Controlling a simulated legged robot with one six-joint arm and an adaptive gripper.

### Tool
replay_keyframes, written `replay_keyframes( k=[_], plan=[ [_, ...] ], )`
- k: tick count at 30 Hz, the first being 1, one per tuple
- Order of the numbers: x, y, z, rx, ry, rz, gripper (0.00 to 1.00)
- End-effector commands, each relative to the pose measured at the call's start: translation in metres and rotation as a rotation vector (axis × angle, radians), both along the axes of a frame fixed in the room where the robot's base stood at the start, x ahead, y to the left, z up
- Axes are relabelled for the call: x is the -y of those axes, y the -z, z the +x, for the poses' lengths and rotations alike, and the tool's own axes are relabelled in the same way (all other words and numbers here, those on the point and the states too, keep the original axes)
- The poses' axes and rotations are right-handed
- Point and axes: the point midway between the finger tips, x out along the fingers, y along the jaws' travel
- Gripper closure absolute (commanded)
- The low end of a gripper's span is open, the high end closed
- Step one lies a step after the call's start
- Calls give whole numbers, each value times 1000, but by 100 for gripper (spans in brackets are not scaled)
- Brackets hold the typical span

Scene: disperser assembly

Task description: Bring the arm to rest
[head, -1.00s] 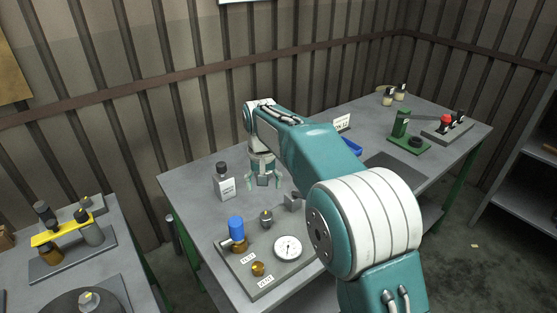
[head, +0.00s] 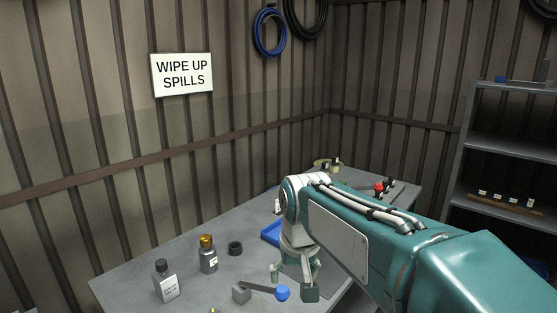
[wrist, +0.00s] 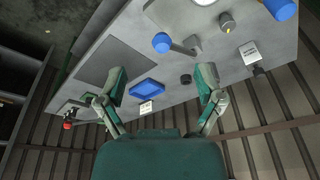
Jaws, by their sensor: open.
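My arm stretches in from the lower right of the head view, over the grey workbench (head: 130,279). My gripper (head: 292,282) hangs from its end with the fingers apart, in front of the blue tray (head: 269,235) and close to a blue-knobbed lever (head: 282,293) in the picture. In the wrist view my gripper (wrist: 163,84) has both fingers spread wide with nothing between them. The blue tray (wrist: 147,88) shows between the fingers, on the bench beyond.
A white-labelled bottle (head: 167,287), an orange-capped bottle (head: 208,260) and a dark ring (head: 235,248) stand left of my gripper. A red-knobbed device (head: 379,188) is at the bench's far end. A shelf rack (head: 500,152) stands at the right.

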Motion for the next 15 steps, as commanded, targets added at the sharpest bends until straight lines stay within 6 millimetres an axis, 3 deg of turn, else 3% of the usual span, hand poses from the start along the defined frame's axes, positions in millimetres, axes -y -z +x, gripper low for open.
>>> replay_keyframes(
  k=[8,15],
  plan=[
    [53,-7,-57,84,57,10,14],
    [88,2,-106,154,103,10,14]
  ],
)
